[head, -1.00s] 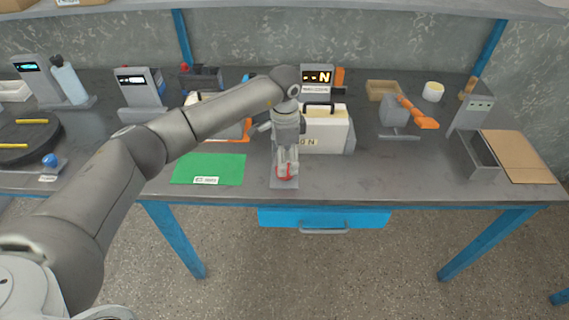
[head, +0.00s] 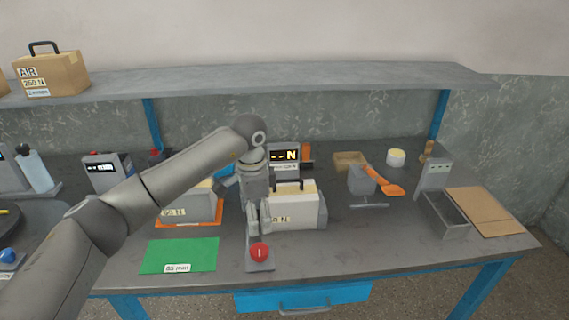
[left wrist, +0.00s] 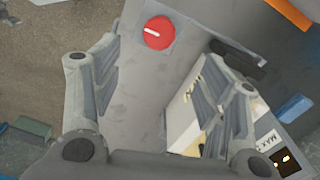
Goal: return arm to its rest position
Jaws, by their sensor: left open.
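My left arm comes in from the left in the head view. Its gripper (head: 252,228) points down, open and empty, just above and behind a red round knob (head: 259,252). The knob sits on a small grey plate (head: 260,267) near the table's front edge. In the left wrist view the two fingers of my left gripper (left wrist: 160,80) are spread wide. The red knob (left wrist: 159,32) with a white mark shows beyond the fingertips, apart from them. My right gripper is not in view.
A white-and-grey case (head: 297,212) stands right beside the gripper, and another case (head: 190,207) is partly behind the arm. A green mat (head: 180,254) lies at left. A display reading N (head: 285,155) is behind. A shelf (head: 300,80) runs above. Bare table lies front right.

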